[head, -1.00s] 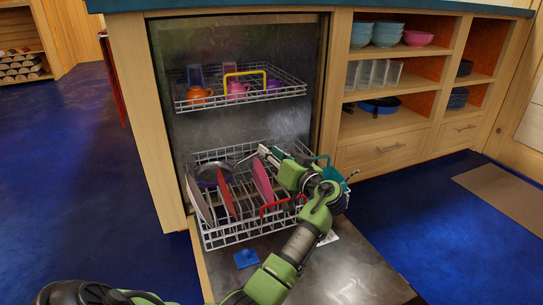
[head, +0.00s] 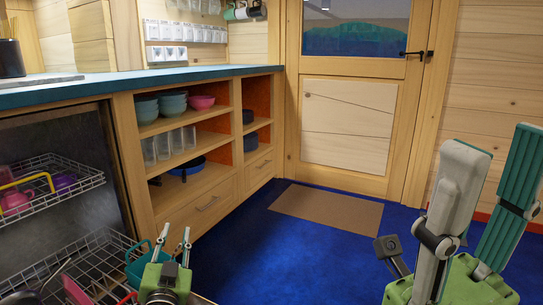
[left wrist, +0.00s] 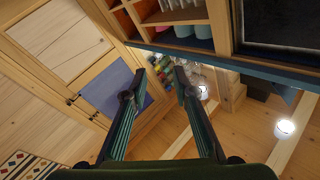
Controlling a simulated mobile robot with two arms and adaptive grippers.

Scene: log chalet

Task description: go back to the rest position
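My left gripper (head: 175,238) is at the bottom of the head view, fingers pointing up, in front of the lower dish rack's right end. Its two fingers stand apart with nothing between them. In the left wrist view both fingers (left wrist: 155,82) also show apart and empty. My right gripper (head: 498,145) is large and close at the right edge of the head view, pointing up. Its grey and green fingers stand apart, with nothing held between them.
The lower rack (head: 95,262), with dishes and a teal cup (head: 137,268), and the upper rack (head: 85,180) are pulled out at left. Shelves with bowls (head: 172,104) and glasses (head: 163,146) stand behind. Blue floor and a brown mat (head: 327,213) lie clear before the door (head: 343,120).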

